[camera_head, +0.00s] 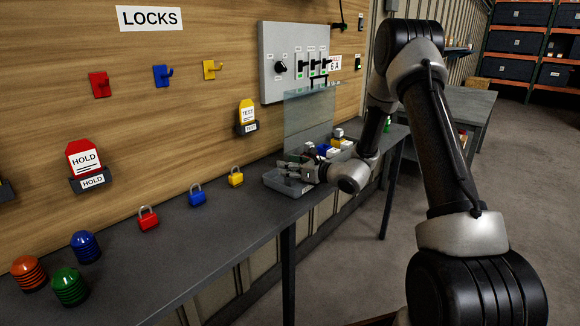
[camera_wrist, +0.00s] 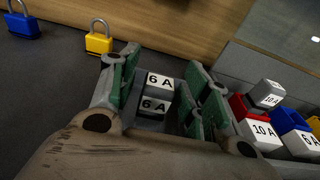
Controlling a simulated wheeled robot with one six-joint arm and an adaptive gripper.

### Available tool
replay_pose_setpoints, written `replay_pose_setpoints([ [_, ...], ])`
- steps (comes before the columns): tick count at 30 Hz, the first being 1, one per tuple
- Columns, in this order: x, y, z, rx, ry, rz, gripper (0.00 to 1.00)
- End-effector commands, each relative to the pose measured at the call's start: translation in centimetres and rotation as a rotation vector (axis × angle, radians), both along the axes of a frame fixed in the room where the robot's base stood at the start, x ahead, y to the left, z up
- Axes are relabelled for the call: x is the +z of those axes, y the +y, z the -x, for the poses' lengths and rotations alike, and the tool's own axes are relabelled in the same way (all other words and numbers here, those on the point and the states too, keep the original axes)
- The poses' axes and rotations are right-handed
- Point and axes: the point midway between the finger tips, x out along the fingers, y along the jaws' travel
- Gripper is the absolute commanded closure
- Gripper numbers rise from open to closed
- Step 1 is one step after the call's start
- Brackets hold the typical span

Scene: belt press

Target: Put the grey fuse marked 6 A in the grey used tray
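A grey fuse (camera_wrist: 157,92) with white 6 A labels on two faces shows in the wrist view, between the green-padded fingers of my gripper (camera_wrist: 160,88). The fingers stand apart, with a gap between the fuse and the right-hand pads. In the head view my gripper (camera_head: 300,171) is low over the grey used tray (camera_head: 284,187) on the dark bench. The fingers hide much of the tray's inside, so I cannot tell whether the fuse touches its floor.
A clear panel (camera_head: 310,120) rises behind the tray. A yellow padlock (camera_head: 236,177) sits to its left. Bench between the padlocks and front edge is clear.

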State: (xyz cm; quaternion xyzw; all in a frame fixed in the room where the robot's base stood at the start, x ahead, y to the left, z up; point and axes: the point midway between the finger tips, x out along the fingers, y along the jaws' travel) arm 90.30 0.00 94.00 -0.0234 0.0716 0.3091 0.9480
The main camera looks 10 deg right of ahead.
Motion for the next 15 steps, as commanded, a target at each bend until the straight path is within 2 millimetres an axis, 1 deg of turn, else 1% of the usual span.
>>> replay_pose_setpoints([
  [4,0.0,0.0,0.0,0.000,0.000,0.000,0.53],
  [7,0.4,0.0,0.0,0.000,-0.001,0.001,0.53],
  [8,0.3,-0.3,0.3,-0.001,0.001,0.001,0.53],
  [11,0.6,-1.2,1.5,-0.003,0.001,-0.001,0.53],
  [15,1.1,-3.1,4.0,-0.005,0.000,0.000,0.53],
])
